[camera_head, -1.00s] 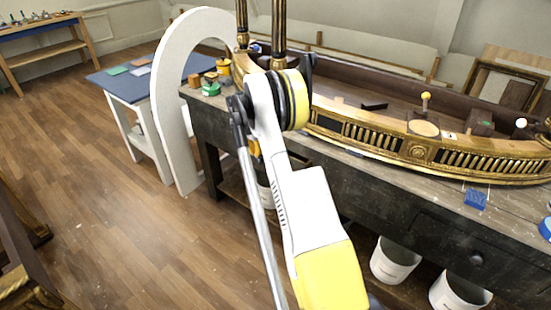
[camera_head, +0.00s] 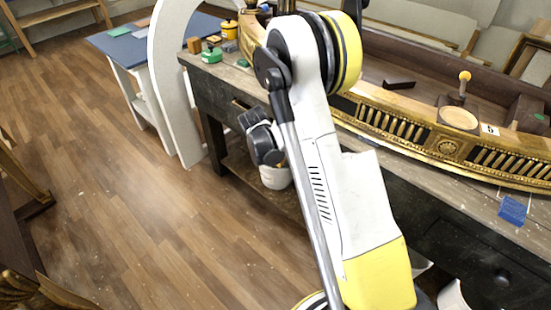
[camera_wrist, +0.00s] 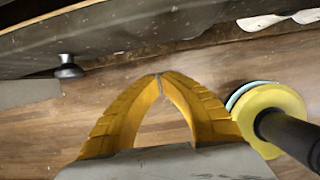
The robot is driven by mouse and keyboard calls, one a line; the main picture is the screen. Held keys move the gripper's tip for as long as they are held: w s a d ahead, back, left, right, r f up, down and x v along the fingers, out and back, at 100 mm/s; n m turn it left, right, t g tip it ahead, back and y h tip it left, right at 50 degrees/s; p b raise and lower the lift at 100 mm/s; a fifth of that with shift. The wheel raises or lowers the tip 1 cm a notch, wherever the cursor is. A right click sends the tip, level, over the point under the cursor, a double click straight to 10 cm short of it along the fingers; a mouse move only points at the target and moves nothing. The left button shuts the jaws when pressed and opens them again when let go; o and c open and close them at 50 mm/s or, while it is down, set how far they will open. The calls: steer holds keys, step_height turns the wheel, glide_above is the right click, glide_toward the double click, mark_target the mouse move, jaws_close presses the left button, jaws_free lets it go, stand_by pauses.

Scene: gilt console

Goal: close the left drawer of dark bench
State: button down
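The dark bench (camera_head: 455,180) runs along the right side of the head view. Its left drawer is mostly hidden behind my arm. A pale strip (camera_head: 241,103) at the bench's left front may be the drawer's open edge, but I cannot tell how far out it is. In the wrist view a dark front (camera_wrist: 150,30) with a round dark knob (camera_wrist: 68,68) spans the top; it appears to be the left drawer. My gripper (camera_wrist: 160,76) has its yellow fingertips together, empty, right of the knob and apart from it. In the head view the fingers are largely hidden.
A right drawer knob (camera_head: 502,278) shows on the bench front. A curved gilt console piece (camera_head: 450,148) lies on top. A white bucket (camera_head: 275,176) stands under the bench. A white arch (camera_head: 172,85) and a blue-topped table (camera_head: 120,42) stand left. Wooden floor (camera_head: 130,220) in front is free.

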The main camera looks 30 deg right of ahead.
steer(key=shift+w+d+f+b, duration=0.15)
steer(key=shift+w+d+b, duration=0.15)
steer(key=shift+d, duration=0.45)
steer(key=shift+w+d+f+b, duration=0.2)
steer(key=shift+d+b, duration=0.05)
steer(key=shift+d, duration=0.45)
steer(key=shift+w+d+f+b, duration=0.15)
steer(key=shift+w+d+b, duration=0.15)
steer(key=shift+d, duration=0.45)
steer(key=d, duration=0.1)
steer(key=w+d, duration=0.1)
steer(key=d, duration=0.1)
steer(key=w+d, duration=0.1)
steer(key=d, duration=0.1)
steer(key=shift+d, duration=0.25)
